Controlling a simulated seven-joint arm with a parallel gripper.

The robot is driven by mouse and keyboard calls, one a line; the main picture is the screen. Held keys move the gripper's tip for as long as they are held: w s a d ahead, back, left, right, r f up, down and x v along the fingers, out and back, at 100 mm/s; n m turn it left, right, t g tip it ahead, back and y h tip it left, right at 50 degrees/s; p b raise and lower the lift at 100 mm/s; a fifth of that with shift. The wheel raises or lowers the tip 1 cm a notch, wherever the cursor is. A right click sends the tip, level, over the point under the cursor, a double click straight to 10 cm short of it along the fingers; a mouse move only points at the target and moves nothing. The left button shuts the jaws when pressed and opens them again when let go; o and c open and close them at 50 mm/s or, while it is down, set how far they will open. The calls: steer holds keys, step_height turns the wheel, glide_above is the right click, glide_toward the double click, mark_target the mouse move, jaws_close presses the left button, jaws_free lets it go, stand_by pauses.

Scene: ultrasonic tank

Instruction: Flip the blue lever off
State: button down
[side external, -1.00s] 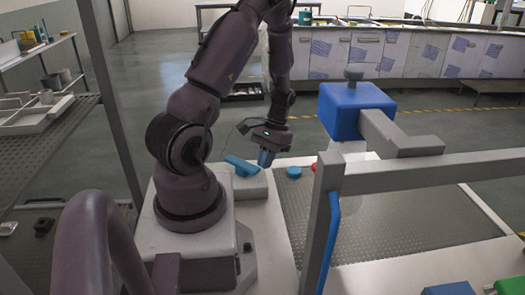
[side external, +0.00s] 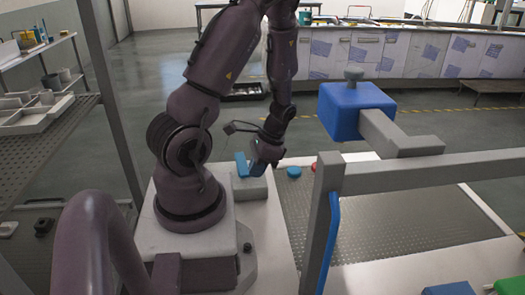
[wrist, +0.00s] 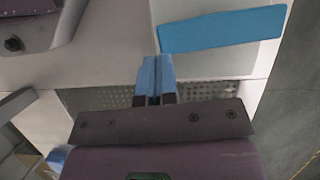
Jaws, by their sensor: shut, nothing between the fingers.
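The blue lever (side external: 241,164) stands on a pale box (side external: 247,187) beside my arm's base. In the side view it looks steep, close to upright. In the wrist view the lever (wrist: 222,28) is a broad blue bar at the upper right, on the pale box (wrist: 205,65). My gripper (side external: 257,169) is just right of the lever, low by the box, and partly covers it. In the wrist view the blue fingertips of my gripper (wrist: 153,66) are together and empty, left of and below the lever. I cannot tell whether they touch it.
A round blue button (side external: 294,173) and a red one (side external: 314,167) are right of the box. A perforated metal plate (side external: 390,235) lies further right. A grey frame with a blue block (side external: 355,112) rises in front, with a blue handle (side external: 332,240) on its post.

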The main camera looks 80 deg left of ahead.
steer(key=shift+s+d, duration=0.1)
steer(key=shift+s, duration=0.05)
stand_by(0.5)
steer(key=v, duration=1.3)
steer(key=d+r+t, duration=0.5)
steer(key=d+r, duration=0.2)
steer(key=d, duration=0.3)
steer(key=w+d+r+t, duration=0.1)
steer(key=d+r+t, duration=0.4)
steer(key=d+r, duration=0.3)
steer(key=shift+d+r+m, duration=0.2)
steer(key=shift+d+m, duration=0.2)
steer(key=shift+d, duration=0.7)
